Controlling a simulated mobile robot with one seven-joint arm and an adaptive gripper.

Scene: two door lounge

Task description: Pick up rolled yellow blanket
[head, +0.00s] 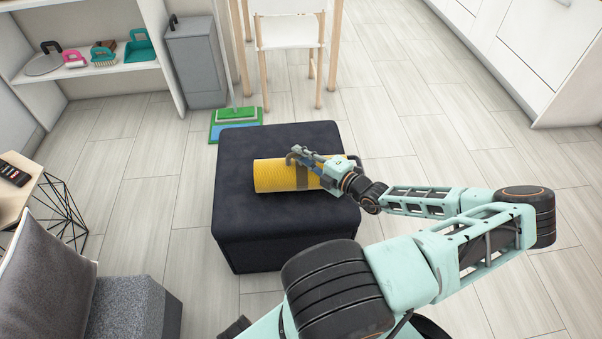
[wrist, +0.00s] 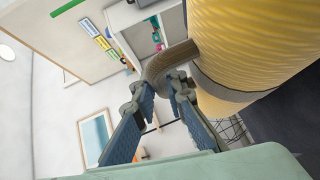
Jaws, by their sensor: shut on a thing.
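The rolled yellow blanket (head: 273,176) lies on its side on a dark ottoman (head: 275,139). Grey-brown straps (head: 301,177) go around it. In the wrist view the yellow roll (wrist: 245,35) fills the upper right, with a curved brown handle (wrist: 172,57) standing out from it. My gripper (head: 299,158) is at the blanket's upper side, reaching in from the right. In the wrist view the fingertips of my gripper (wrist: 162,88) are shut on the handle. My gripper covers part of the roll's right half in the head view.
A white chair (head: 290,32) stands behind the ottoman, and a green and blue item (head: 236,120) lies on the floor. A grey bin (head: 196,62) and shelf (head: 90,75) are at the back left. A grey seat (head: 125,305) is at front left. Floor right of the ottoman is clear.

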